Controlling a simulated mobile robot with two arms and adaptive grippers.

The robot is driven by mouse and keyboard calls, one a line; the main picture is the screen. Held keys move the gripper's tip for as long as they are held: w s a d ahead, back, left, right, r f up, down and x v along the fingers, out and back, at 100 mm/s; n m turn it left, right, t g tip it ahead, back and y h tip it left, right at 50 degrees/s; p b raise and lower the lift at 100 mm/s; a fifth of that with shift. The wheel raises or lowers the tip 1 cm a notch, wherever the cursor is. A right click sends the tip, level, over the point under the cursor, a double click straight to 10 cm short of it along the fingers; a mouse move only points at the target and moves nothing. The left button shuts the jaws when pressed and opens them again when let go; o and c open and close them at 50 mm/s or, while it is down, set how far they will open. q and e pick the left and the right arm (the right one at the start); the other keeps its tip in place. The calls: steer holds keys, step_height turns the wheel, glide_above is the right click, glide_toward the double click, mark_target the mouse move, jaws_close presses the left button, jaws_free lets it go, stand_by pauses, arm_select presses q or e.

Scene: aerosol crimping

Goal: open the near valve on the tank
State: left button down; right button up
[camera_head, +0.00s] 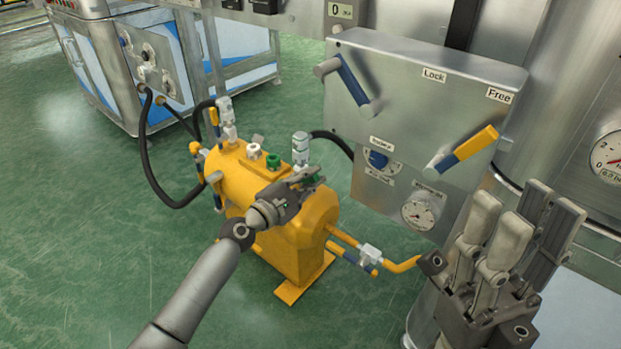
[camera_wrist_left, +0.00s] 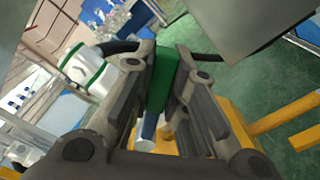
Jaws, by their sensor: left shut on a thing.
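The tank (camera_head: 312,228) is a yellow vessel standing on the green floor in the middle of the head view. My left gripper (camera_head: 308,178) is at the tank's near upper end, shut on a green valve handle. The handle (camera_wrist_left: 163,78) shows upright between the two fingers in the left wrist view; in the head view the fingers mostly hide it. A silver fitting with a green band (camera_head: 300,148) stands just behind the gripper. My right gripper (camera_head: 518,232) is at the lower right of the head view, fingers pointing up, apart and empty.
A metal panel (camera_head: 400,105) with lever handles and Lock and Free labels stands right of the tank. A yellow pipe (camera_head: 403,266) runs from the tank towards it. A blue and white cabinet (camera_head: 105,85) with black hoses stands behind left. The floor at left is clear.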

arm_select(q)
steer(key=shift+f, duration=0.1)
steer(key=c, duration=1.4)
jaws_free()
steer(key=shift+a, duration=0.1)
steer(key=v, duration=1.2)
